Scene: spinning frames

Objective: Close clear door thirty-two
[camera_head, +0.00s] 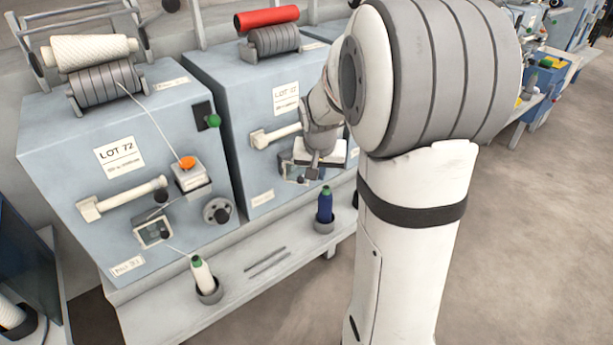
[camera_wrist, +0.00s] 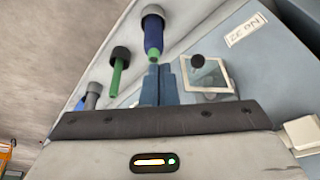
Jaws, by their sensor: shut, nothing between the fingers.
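The clear door (camera_wrist: 212,82) is a small pale-framed pane with a black knob (camera_wrist: 198,61), next to an upside-down label (camera_wrist: 246,30) that seems to read No 32. How far the door stands open I cannot tell. In the head view its spot (camera_head: 293,174) on the middle machine is partly hidden by my arm. My gripper (camera_wrist: 159,75) is shut and empty, its fingers just left of the pane in the wrist view. In the head view my gripper (camera_head: 313,172) is low at the machine's front; whether it touches the door is unclear.
A blue bobbin (camera_head: 325,205) stands in a cup on the shelf below, close to my fingertips in the wrist view (camera_wrist: 153,35). A white bobbin (camera_head: 202,273) stands farther left. The LOT 72 machine (camera_head: 75,170) has its own small window (camera_head: 152,233). Floor at right is clear.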

